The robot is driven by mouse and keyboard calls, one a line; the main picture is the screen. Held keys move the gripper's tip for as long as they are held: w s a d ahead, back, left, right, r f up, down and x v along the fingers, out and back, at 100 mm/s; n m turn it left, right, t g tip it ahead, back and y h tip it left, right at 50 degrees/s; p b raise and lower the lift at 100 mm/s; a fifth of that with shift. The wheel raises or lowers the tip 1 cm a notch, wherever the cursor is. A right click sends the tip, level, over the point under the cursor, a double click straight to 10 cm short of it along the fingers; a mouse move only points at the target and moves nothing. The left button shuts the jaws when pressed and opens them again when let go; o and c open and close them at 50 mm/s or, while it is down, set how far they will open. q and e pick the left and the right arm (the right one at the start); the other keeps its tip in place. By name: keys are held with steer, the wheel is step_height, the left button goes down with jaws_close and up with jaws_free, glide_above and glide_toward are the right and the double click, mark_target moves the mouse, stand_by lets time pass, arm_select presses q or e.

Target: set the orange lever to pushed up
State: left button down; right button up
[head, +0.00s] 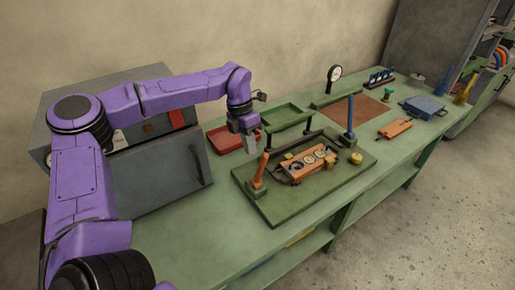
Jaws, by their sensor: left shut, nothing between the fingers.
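The orange lever (260,168) stands at the left end of a dark green fixture board on the green workbench. It rises from a small base and leans slightly to the right. My left gripper (250,147) is shut and empty, pointing down just above and left of the lever's top. It looks close to the lever, but I cannot tell whether they touch. My right gripper is not in view.
The fixture board (290,207) carries an orange plate with round parts (306,162) and a blue post (350,118). A grey cabinet (165,172) stands left. The front bench strip is clear.

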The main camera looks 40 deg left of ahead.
mark_target(260, 171)
arm_select(q)
steer(key=d, duration=0.1)
steer(key=s+d, duration=0.1)
steer(key=d, duration=0.1)
steer(key=shift+s+d+f+p, duration=0.1)
steer(key=shift+d+p, duration=0.05)
steer(key=shift+p, duration=0.2)
steer(key=shift+f, duration=0.1)
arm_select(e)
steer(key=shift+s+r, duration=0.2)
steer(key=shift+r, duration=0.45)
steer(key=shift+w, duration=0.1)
arm_select(q)
steer(key=shift+d+f, duration=0.15)
steer(key=shift+d, duration=0.05)
steer(key=d+y, duration=0.1)
steer(key=s+d+t+y+b, duration=0.1)
steer(key=d+f+y+b, duration=0.1)
steer(key=shift+s+d, duration=0.35)
steer(key=shift+d, duration=0.05)
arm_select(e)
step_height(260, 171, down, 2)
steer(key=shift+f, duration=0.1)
